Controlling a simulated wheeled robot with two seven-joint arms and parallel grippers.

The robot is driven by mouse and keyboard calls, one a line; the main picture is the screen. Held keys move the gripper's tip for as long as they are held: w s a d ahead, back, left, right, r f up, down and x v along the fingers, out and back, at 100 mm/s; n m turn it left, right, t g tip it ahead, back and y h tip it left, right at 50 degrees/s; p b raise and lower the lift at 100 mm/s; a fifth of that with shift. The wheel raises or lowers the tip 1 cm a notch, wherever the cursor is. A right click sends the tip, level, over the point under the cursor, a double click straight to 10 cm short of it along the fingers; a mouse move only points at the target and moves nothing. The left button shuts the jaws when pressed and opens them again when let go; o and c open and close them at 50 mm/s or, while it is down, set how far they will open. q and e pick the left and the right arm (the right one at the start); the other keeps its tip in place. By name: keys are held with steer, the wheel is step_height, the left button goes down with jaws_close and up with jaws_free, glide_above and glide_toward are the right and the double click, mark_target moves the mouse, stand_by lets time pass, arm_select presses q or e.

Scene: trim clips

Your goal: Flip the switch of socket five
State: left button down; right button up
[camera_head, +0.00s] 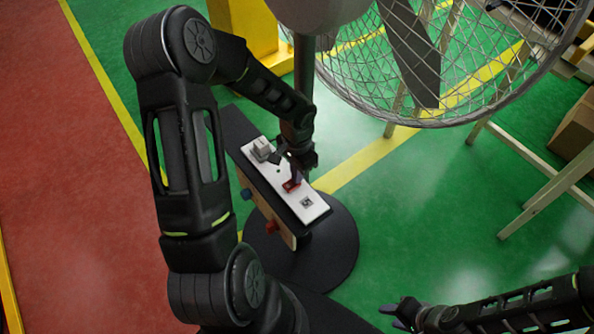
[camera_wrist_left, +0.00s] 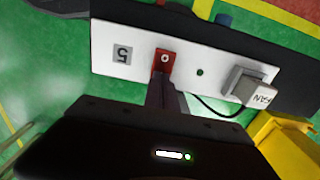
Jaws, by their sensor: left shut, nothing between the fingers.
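A white socket plate (camera_head: 272,178) lies on a dark stand (camera_head: 240,130).
A grey plug marked "FAN" (camera_wrist_left: 249,88) with a black cable sits at the plate's other end. Blue (camera_head: 246,194) and red (camera_head: 271,226) knobs stick out of the stand's side. A large caged fan (camera_head: 440,60) stands behind, close to my left arm.

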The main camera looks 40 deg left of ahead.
arm_select(q)
steer(key=shift+f+b, duration=0.2)
steer(key=shift+b, duration=0.1)
steer(key=shift+d, duration=0.1)
steer(key=shift+s, duration=0.1)
steer(key=shift+s+a+r+p, duration=0.25)
steer(key=shift+s+r+p, duration=0.1)
steer(key=shift+s, duration=0.2)
step_height(320, 180, up, 10)
steer(key=w+p, duration=0.2)
steer(key=p, duration=0.4)
steer(key=shift+d+p, duration=0.25)
steer(key=shift+p, duration=0.1)
steer(key=shift+f, duration=0.15)
